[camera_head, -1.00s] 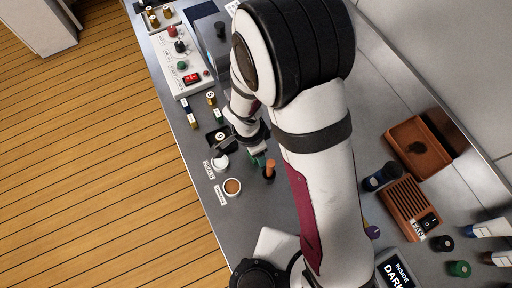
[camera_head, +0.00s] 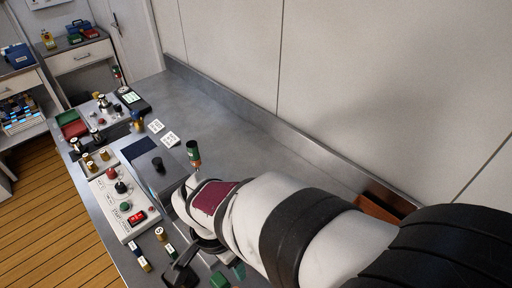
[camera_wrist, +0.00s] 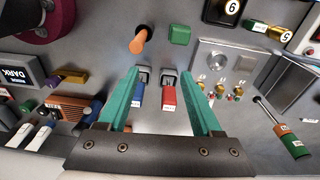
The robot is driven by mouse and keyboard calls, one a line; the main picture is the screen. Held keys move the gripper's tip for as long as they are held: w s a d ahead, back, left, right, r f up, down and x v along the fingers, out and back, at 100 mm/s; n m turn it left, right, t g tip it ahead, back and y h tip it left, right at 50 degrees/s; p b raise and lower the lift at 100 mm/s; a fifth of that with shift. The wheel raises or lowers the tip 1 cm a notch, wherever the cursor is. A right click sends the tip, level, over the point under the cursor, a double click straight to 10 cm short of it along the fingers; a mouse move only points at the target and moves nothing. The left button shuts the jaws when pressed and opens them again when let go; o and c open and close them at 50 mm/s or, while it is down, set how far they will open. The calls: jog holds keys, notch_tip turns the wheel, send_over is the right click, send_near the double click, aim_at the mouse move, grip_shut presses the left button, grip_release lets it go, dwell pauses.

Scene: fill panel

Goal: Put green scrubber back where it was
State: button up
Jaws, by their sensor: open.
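A small green block (camera_wrist: 180,34), which may be the green scrubber, lies on the grey bench near the top of the wrist view, right of an orange-handled tool (camera_wrist: 141,38). My gripper (camera_wrist: 160,75) is open, its two teal fingers spread. Nothing is clearly held. A blue labelled block (camera_wrist: 140,93) and a red labelled block (camera_wrist: 168,95) show between the fingers; whether they are below or level with them I cannot tell. A green and orange cylinder (camera_wrist: 295,142) lies to the right; a similar one (camera_head: 193,152) shows beyond my arm in the head view.
A white control panel (camera_head: 118,200) and a grey-blue box (camera_head: 155,170) stand left of my arm. Small labelled blocks lie near the front edge. A brown tray (camera_head: 385,205) sits by the back wall. The far bench middle (camera_head: 230,110) is mostly clear.

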jog(key=s+d+r+n+y, duration=0.2)
jog(key=s+d+r, duration=0.4)
jog(key=s+d, duration=0.4)
jog(key=shift+s+d+r+n+g+y, duration=0.25)
jog(key=shift+d+n+g, duration=0.2)
jog(key=shift+d, duration=0.7)
